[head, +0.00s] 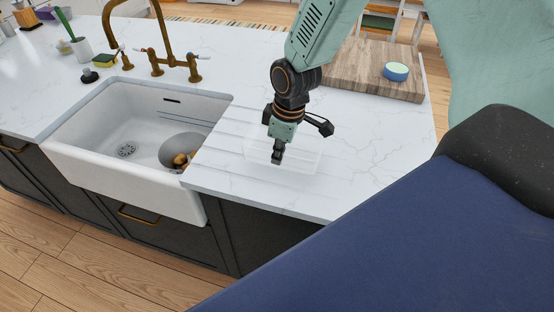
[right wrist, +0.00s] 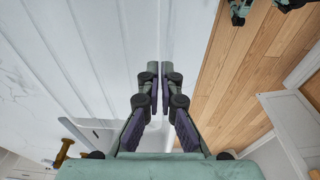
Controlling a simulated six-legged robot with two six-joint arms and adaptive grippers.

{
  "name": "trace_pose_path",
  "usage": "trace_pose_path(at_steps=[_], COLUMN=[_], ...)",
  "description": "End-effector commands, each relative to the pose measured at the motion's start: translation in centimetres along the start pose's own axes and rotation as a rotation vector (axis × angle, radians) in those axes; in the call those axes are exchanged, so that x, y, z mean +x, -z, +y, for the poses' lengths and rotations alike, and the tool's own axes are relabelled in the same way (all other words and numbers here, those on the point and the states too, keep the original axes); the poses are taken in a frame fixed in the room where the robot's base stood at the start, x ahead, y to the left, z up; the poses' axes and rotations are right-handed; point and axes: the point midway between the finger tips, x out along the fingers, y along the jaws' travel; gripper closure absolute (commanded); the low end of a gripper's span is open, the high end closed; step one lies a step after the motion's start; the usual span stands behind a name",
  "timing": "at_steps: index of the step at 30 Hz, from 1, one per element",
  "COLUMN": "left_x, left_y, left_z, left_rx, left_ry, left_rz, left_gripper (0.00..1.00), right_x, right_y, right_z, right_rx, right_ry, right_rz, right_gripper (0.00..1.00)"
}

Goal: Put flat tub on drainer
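The flat tub (head: 308,161) is clear and shallow, faint against the white marble counter to the right of the sink. The drainer (head: 222,146) is the set of shallow grooves cut in the counter beside the sink; the tub is over or on its right part. I cannot tell whether the tub touches the counter. My right gripper (head: 278,156) points down at the tub. In the right wrist view its fingertips (right wrist: 160,70) are close together with a thin edge in line between them, which looks like the tub's wall. My left gripper is not in view.
The white sink (head: 85,165) holds a round grey bowl (head: 183,150) with brownish things. A brass tap (head: 165,55) stands behind it. A wooden board (head: 365,66) with a blue round item (head: 396,71) lies at the back right. The counter's front edge is near the gripper.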

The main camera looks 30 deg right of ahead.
Motion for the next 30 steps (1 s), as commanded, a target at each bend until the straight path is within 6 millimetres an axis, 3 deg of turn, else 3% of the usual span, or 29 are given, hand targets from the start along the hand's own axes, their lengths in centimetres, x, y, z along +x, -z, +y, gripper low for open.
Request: trace_pose_path(at_steps=[13, 25, 30], left_x=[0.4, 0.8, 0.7], left_y=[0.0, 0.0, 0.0], left_z=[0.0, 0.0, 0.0], left_rx=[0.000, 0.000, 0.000], left_ry=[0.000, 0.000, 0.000], left_rz=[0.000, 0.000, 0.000], left_gripper=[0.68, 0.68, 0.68], right_x=[4.5, 5.0, 4.9], right_y=[-0.4, -0.3, -0.3], right_z=[0.2, 0.4, 0.3], right_rx=[0.000, 0.000, 0.000], right_ry=[-0.001, -0.002, -0.002], right_rz=[-0.001, 0.001, 0.001], right_gripper=[1.00, 1.00, 0.84])
